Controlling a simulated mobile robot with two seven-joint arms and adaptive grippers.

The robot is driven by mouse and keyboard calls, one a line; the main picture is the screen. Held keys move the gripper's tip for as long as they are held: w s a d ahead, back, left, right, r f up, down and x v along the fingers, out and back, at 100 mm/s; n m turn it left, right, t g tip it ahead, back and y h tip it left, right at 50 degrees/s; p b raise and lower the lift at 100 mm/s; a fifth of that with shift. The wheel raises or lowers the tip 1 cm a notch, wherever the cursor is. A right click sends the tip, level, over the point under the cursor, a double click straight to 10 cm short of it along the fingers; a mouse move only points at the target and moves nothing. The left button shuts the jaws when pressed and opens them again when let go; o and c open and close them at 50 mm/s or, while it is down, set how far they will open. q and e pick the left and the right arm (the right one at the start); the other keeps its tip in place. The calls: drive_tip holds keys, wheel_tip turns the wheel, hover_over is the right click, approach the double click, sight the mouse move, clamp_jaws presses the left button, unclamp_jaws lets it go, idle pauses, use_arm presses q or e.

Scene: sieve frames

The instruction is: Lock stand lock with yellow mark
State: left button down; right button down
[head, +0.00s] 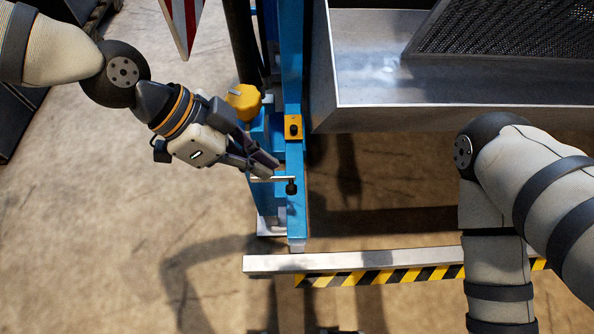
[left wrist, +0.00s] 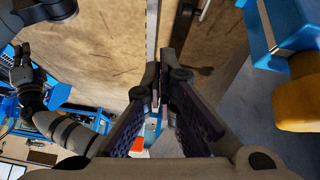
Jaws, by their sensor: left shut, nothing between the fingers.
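The yellow-marked lock is a yellow plate (head: 293,120) with a black knob on the blue stand post. A second black knob (head: 291,187) on a thin metal bar sits lower on the same post. My left gripper (head: 272,166) is shut and empty, in front of the post between the two knobs. I cannot tell whether it touches the post or the bar. In the left wrist view its fingers (left wrist: 160,88) are together. My right arm leaves the head view at the bottom. A dark arm end (left wrist: 22,65), perhaps my right gripper, shows small in the left wrist view.
A large yellow knob (head: 243,100) sits left of the post, close to my left gripper; it also shows in the left wrist view (left wrist: 298,100). A metal tray (head: 440,92) is at the upper right. A metal rail (head: 370,260) with striped tape runs below.

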use_arm(q)
drive_tip(key=shift+w+a+r+m, duration=0.15)
drive_tip(key=shift+w+r+m, duration=0.55)
drive_tip(key=shift+w+r, duration=0.45)
drive_tip(key=b, duration=0.3)
hover_over(291, 189)
drive_tip(key=f, duration=0.6)
drive_tip(key=d+f, duration=0.1)
drive_tip(key=f, duration=0.2)
drive_tip(key=shift+a+f, duration=0.2)
drive_tip(key=shift+f, duration=0.4)
drive_tip(key=shift+a+f, duration=0.15)
drive_tip(key=shift+f, duration=0.45)
drive_tip(key=shift+a+f, duration=0.1)
drive_tip(key=shift+f, duration=0.45)
